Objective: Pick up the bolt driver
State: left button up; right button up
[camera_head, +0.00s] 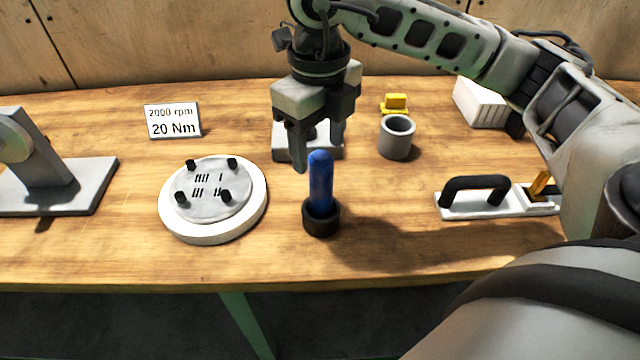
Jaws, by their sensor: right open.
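A bolt driver with a blue handle (319,180) stands upright in a dark round holder (321,219) near the front middle of the wooden table. My right gripper (318,158) hangs pointing down over the table, just above and behind the driver's top. Its fingers are apart with nothing held between them. The left finger appears beside the handle's upper end in the picture; I cannot tell whether they touch. My left gripper is not in view.
A round white plate (175,224) with several black pegs lies left of the driver. A grey cup (397,138), a yellow part (395,103) and a white base with a black handle (475,190) are to the right. A sign (172,121) stands at back left.

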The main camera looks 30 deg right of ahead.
aim_at(321, 180)
notch_tip(321, 180, down, 2)
jog(key=shift+s+f+p, duration=0.15)
jog(key=shift+f+p, duration=0.2)
jog(key=shift+f, duration=1.05)
jog(key=shift+s+f+p, duration=0.15)
jog(key=shift+f+p, duration=0.15)
jog(key=shift+f, duration=1.05)
jog(key=shift+c, duration=0.3)
jog(key=shift+r, duration=0.1)
jog(key=c, duration=1)
